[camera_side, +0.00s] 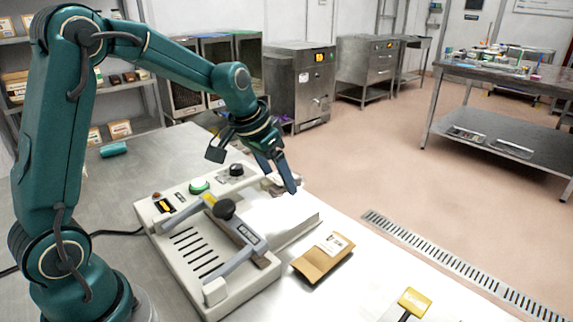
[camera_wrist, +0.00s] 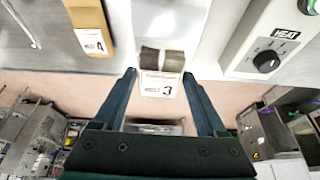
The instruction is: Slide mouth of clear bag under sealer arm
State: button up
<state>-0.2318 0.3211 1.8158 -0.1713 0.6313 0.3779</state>
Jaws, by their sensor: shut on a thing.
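The clear bag (camera_wrist: 162,58) shows in the wrist view between my fingers, with brown and grey contents and a white label reading 3. In the side view my gripper (camera_side: 286,188) points down at the sealer's back right corner, and the bag is mostly hidden behind the finger. The sealer (camera_side: 190,250) is a cream box with a slotted top. Its sealer arm (camera_side: 238,238) lies across the top with a black knob. I cannot make out the bag's mouth clearly.
A brown pouch (camera_side: 323,260) with a white label lies right of the sealer; it shows in the wrist view (camera_wrist: 88,20) with label 4. The HEAT dial (camera_wrist: 266,61) is at the wrist view's right. A teal roll (camera_side: 113,149) lies behind.

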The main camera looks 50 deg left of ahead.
jog(key=shift+a+f, duration=0.15)
jog(key=shift+a, duration=0.35)
jog(key=shift+s+f, duration=0.1)
jog(key=shift+f, duration=2.95)
jog(key=shift+s+d+r, duration=0.1)
jog(key=shift+s, duration=2.1)
jog(key=shift+f, duration=0.25)
jog(key=o, duration=1.3)
